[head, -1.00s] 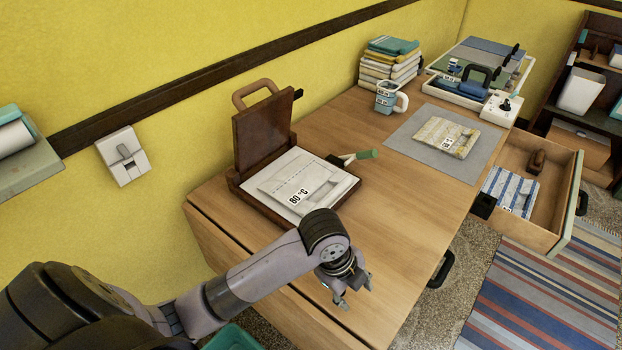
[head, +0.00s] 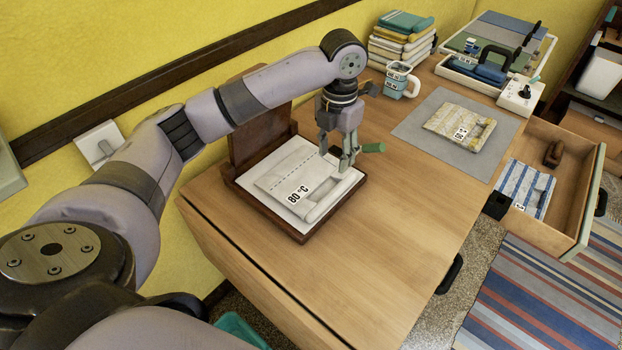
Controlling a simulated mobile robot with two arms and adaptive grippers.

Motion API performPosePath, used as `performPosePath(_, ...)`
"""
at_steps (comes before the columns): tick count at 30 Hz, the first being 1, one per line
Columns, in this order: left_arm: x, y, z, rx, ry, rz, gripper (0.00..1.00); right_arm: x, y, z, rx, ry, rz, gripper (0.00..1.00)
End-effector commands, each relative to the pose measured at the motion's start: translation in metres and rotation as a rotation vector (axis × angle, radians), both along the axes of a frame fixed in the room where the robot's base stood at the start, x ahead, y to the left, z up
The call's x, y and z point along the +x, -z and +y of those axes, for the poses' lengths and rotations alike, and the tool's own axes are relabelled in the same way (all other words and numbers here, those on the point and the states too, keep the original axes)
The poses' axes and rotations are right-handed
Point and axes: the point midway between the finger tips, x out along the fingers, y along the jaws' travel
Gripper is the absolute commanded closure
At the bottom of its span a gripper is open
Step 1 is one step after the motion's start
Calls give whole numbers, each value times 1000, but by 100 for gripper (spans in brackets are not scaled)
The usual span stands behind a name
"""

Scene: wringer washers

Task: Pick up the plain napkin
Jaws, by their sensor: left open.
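The plain napkin (head: 284,180), white with a dashed line and an "80 °C" label, lies folded on the white pad of an open wooden press (head: 262,207). My left gripper (head: 337,161) is open, pointing down over the right part of this napkin. One finger hides a little of the napkin. I cannot tell whether the fingertips touch it. My right gripper is not in view.
A green-handled lever (head: 372,147) sticks out right behind the gripper. A yellow-patterned napkin (head: 455,124) lies on a grey mat (head: 412,131). A blue-striped napkin (head: 522,190) lies in the open drawer (head: 567,205). The table's front is clear.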

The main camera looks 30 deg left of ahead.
Motion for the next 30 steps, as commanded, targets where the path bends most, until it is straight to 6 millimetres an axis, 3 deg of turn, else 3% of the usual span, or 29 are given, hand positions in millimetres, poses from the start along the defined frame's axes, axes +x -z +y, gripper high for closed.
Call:
performPosePath(9,-1,66,0,0,-2,2,57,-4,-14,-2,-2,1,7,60)
performPosePath(19,1,94,-1,0,-2,1,57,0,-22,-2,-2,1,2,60)
performPosePath(25,4,124,-1,0,-3,1,57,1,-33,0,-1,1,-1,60)
performPosePath(30,4,138,-1,1,-2,-1,57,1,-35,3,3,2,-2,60)
